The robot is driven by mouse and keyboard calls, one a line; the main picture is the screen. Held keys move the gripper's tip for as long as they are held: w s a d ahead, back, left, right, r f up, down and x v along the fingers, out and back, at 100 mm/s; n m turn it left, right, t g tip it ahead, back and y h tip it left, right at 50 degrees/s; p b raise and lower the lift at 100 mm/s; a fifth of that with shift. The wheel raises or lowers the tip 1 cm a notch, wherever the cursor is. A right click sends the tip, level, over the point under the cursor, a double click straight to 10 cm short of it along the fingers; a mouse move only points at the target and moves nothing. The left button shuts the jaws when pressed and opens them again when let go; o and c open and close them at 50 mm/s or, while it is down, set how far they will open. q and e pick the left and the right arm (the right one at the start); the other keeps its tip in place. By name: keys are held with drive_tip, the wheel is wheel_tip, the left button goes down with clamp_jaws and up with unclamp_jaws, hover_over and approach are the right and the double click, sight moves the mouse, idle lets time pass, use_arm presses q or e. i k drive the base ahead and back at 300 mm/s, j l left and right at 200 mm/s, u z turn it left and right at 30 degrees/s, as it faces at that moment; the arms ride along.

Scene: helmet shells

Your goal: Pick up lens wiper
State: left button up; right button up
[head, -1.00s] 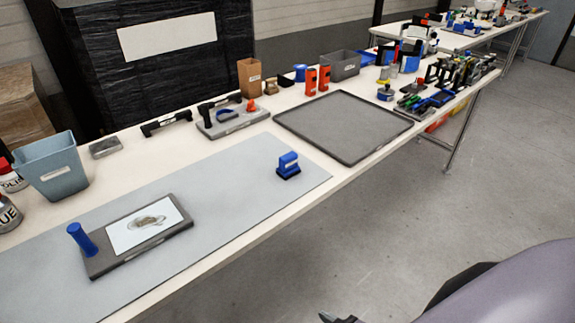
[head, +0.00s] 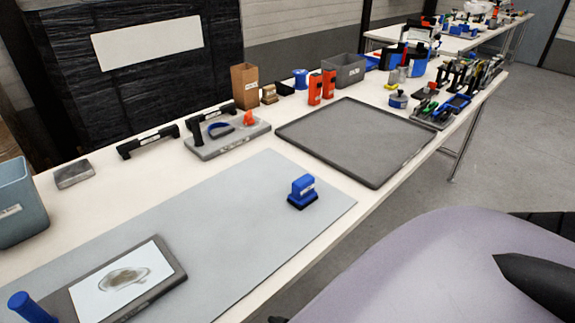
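A blue-handled tool with a dark flat base, which looks like the lens wiper (head: 303,190), stands upright on the grey mat (head: 225,215) near its right end. Nothing touches it. A dark tip, probably of my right gripper (head: 278,319), just shows at the bottom edge, nearer the camera than the wiper and apart from it. Its opening is hidden. My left gripper is out of view. A framed white plate with a brownish smudge (head: 124,279) lies on the mat at lower left, with a blue upright handle (head: 30,308) at its left end.
My large purple-grey arm link fills the lower right. An empty dark tray (head: 355,140) lies beyond the mat. A grey board with a black handle (head: 228,138), a bin (head: 12,205) and orange items (head: 321,87) stand along the back. The mat around the wiper is clear.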

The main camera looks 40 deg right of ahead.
sight(303, 195)
drive_tip(key=k+l+z, duration=0.1)
drive_tip(key=z, duration=0.25)
drive_tip(key=k+l+z, duration=0.1)
drive_tip(key=l+z, duration=0.4)
drive_tip(key=z, duration=0.15)
